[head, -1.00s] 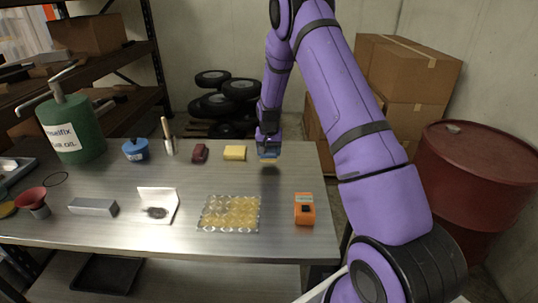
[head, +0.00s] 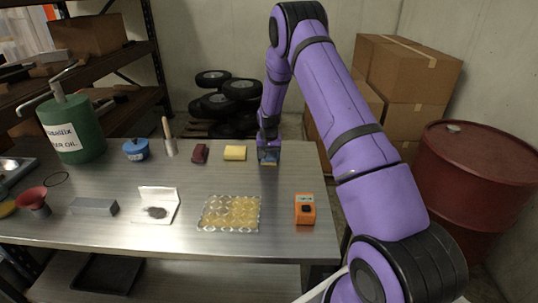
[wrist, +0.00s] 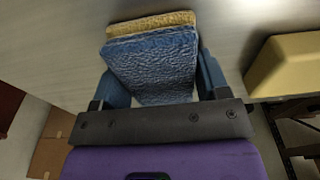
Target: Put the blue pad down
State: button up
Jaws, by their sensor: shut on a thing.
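The blue pad (wrist: 152,68) is a rough blue block with a tan layer along one side. It fills the space between the fingers of my gripper (wrist: 160,80) in the wrist view, and the gripper is shut on it. In the head view my gripper (head: 268,156) points down at the back right part of the metal table (head: 190,236), with the pad (head: 268,160) at its tips. The pad is at or very near the table top; I cannot tell whether it touches.
A yellow block (head: 235,153) lies just left of my gripper, and a dark red block (head: 200,153) beyond it. An orange device (head: 305,209) and a clear tray with yellow cups (head: 229,213) are nearer the front. Bare table lies between them and the gripper.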

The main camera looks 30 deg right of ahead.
jog(key=o, duration=0.9)
jog(key=shift+f, duration=0.1)
jog(key=shift+c, duration=0.2)
jog(key=shift+o, duration=0.2)
jog(key=shift+s, duration=0.1)
